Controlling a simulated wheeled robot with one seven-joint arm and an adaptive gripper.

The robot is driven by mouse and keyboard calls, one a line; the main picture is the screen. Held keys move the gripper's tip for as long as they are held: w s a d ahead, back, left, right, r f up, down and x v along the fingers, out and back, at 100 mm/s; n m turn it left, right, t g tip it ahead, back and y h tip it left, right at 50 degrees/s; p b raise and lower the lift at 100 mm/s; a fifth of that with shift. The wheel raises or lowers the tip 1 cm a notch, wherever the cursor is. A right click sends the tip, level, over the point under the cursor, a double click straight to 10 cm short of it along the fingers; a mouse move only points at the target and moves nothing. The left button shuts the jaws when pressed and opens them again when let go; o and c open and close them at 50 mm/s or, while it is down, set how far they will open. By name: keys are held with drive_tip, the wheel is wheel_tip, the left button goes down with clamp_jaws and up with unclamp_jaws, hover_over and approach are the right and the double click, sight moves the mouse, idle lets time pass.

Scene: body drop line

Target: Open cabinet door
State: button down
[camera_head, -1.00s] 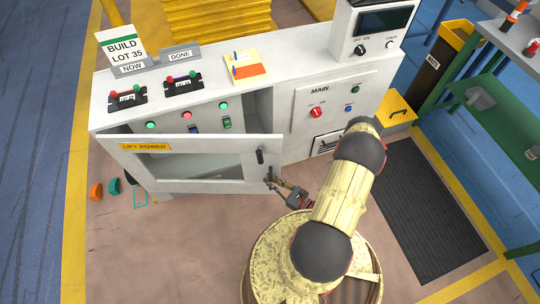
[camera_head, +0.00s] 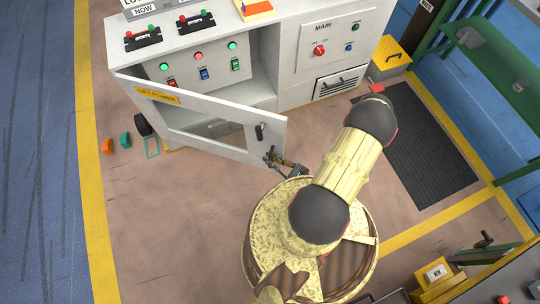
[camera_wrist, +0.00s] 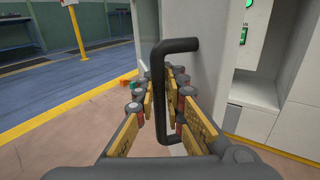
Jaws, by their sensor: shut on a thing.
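The cabinet door (camera_head: 204,130), labelled LIFT POWER, stands part-way open, hinged at its left, with its free right edge swung out from the cabinet (camera_head: 265,60). A window is set in the door. My gripper (camera_head: 272,158) is at the door's lower right edge. In the wrist view the black bar handle (camera_wrist: 158,85) stands upright between the two fingers of my gripper (camera_wrist: 165,100), and they are shut on it. Switches and coloured lights show inside the cabinet above the door.
A black floor mat (camera_head: 425,155) lies to the right, by a green shelf frame (camera_head: 480,70). A yellow box (camera_head: 390,55) stands beside the cabinet. Small orange and green items (camera_head: 116,142) lie on the floor at left. Floor in front of the door is open.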

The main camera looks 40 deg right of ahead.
drive_tip(key=shift+d+f, duration=0.1)
drive_tip(key=c, duration=1.9)
unclamp_jaws()
drive_tip(key=shift+s, duration=0.1)
drive_tip(key=v, duration=1.2)
drive_tip(key=shift+c, duration=0.3)
